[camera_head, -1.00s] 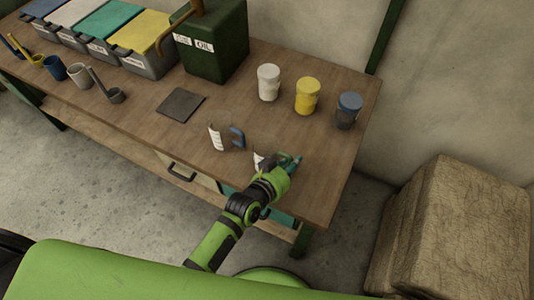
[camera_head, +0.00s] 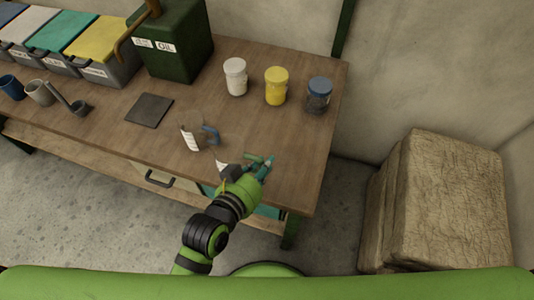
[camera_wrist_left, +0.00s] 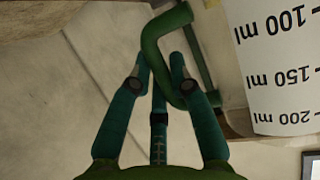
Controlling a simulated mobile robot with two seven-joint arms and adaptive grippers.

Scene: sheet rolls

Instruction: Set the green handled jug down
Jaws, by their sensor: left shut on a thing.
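The green handled jug (camera_wrist_left: 275,65) is a white measuring jug with black ml marks, at the right of the left wrist view. Its green handle (camera_wrist_left: 165,22) lies between my left gripper's teal fingers (camera_wrist_left: 160,68), which are shut on it. In the head view my left gripper (camera_head: 260,164) is over the table's front right part. It partly hides the jug, whose pale side (camera_head: 222,170) shows at its left. I cannot tell whether the jug's base touches the table. My right gripper is in neither view.
A blue-handled measuring jug (camera_head: 190,138) stands close by on the wooden table (camera_head: 235,125). White (camera_head: 235,77), yellow (camera_head: 276,86) and blue-lidded (camera_head: 318,95) jars stand behind. A dark square plate (camera_head: 149,110) lies left. A green oil can (camera_head: 178,45) stands at the back.

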